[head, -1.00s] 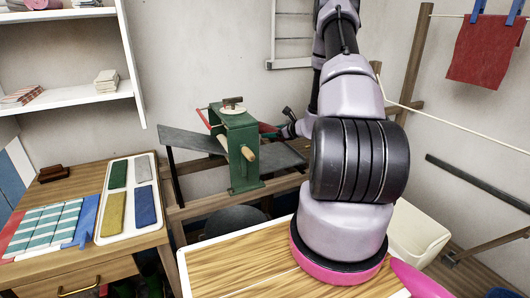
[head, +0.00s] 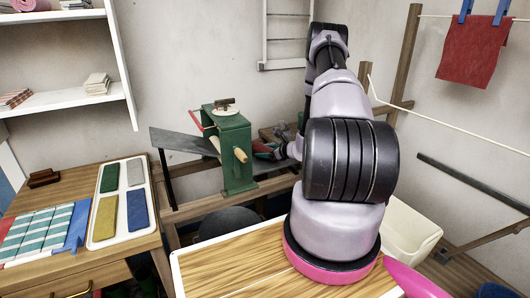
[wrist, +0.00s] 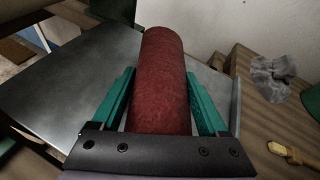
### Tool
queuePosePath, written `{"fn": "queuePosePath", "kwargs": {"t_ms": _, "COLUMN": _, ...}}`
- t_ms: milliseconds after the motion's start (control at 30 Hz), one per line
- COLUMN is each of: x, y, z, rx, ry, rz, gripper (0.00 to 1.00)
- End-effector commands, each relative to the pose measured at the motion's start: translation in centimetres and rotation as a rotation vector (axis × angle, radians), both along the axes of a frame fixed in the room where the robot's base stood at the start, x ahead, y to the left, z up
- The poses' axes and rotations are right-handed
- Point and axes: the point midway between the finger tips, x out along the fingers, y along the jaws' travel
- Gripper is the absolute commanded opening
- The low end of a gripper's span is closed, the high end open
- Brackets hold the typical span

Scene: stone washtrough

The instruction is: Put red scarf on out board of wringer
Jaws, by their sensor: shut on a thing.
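The red scarf (wrist: 164,80) is a rolled dark red cylinder in the wrist view. My gripper (wrist: 160,76) is shut on it, with a green finger along each side. A grey board (wrist: 75,80) lies beneath and to the left of the roll; I cannot tell whether they touch. In the head view, the green wringer (head: 235,150) stands on a wooden bench, with a grey board (head: 185,142) sloping on its left. The scarf shows as a small red patch (head: 262,148) just right of the wringer. My arm hides much of that side.
A grey crumpled cloth (wrist: 278,76) and a wooden brush (wrist: 292,153) lie on wood right of the board. A red cloth (head: 474,50) hangs pegged on a line. A tray of coloured cloths (head: 122,203) sits on the left table. A cream bin (head: 410,228) stands at right.

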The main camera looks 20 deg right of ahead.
Motion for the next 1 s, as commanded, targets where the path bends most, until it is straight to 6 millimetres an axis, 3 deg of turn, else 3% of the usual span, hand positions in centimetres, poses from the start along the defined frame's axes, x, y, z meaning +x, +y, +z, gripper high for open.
{"fn": "queuePosePath", "kwargs": {"t_ms": 33, "x": 0.0, "y": 0.0, "z": -0.2, "rx": 0.000, "ry": 0.001, "rz": 0.001, "gripper": 0.81}}
{"fn": "queuePosePath", "kwargs": {"t_ms": 100, "x": 0.0, "y": 0.0, "z": -0.1, "rx": 0.000, "ry": 0.001, "rz": 0.001, "gripper": 1.00}}
{"fn": "queuePosePath", "kwargs": {"t_ms": 467, "x": -0.5, "y": -0.3, "z": 0.5, "rx": -0.001, "ry": 0.001, "rz": -0.001, "gripper": 1.00}}
{"fn": "queuePosePath", "kwargs": {"t_ms": 1000, "x": -9.3, "y": -3.5, "z": 4.2, "rx": -0.001, "ry": 0.002, "rz": 0.000, "gripper": 1.00}}
